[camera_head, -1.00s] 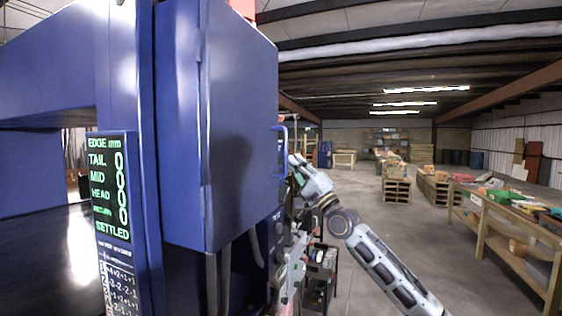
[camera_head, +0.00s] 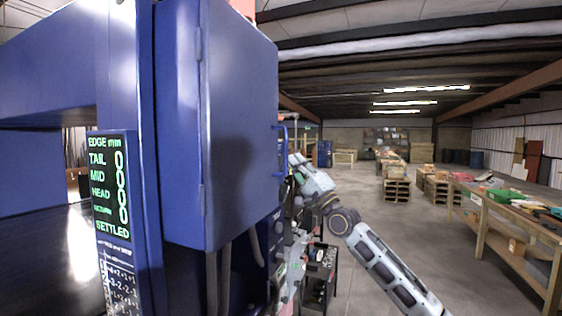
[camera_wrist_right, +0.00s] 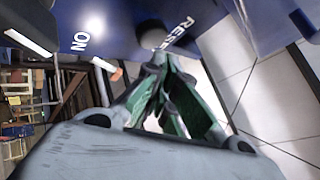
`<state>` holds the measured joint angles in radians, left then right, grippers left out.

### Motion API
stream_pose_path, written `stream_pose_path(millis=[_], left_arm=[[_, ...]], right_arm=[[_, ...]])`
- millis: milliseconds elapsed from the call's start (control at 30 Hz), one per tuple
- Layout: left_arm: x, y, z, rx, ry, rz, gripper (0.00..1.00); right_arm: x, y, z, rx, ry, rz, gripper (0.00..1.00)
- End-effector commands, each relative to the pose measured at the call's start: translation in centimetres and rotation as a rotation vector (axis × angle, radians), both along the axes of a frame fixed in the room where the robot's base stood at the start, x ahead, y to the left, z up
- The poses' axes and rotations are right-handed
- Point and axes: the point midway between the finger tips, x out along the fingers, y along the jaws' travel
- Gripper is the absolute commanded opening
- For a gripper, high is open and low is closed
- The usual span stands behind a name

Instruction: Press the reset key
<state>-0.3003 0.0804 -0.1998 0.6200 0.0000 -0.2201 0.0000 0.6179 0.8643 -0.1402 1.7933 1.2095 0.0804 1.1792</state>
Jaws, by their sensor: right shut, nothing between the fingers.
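In the right wrist view a blue panel (camera_wrist_right: 110,32) carries the white letters "RESE", partly cut off, and "ON". In the head view my right arm reaches from the lower right to the blue cabinet's right side, and the key cannot be made out there. My left gripper is not in view.
The tall blue cabinet (camera_head: 230,130) stands close ahead. A display (camera_head: 108,185) to its left reads "SETTLED". A dark cart (camera_head: 320,275) stands below my right arm. A wooden table (camera_head: 520,225) with goods is at the right. The floor between is open.

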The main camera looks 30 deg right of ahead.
Motion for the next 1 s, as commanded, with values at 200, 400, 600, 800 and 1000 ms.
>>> stream_pose_path(millis=[200, 400, 600, 800, 1000], left_arm=[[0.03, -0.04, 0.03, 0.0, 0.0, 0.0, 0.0], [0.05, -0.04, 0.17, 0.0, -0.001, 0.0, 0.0], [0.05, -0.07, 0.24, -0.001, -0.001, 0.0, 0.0], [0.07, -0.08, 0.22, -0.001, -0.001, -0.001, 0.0], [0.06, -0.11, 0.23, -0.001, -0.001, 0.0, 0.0]], right_arm=[[0.06, 0.05, 0.01, 0.0, 0.0, 0.0, 0.0], [0.38, 0.37, 0.1, 0.0, -0.001, 0.0, 0.0], [0.61, 0.57, 0.09, 0.0, -0.001, 0.0, 0.0], [0.62, 0.56, 0.05, 0.0, 0.0, 0.0, 0.0], [0.65, 0.58, 0.04, 0.0, 0.0, 0.0, 0.0]])
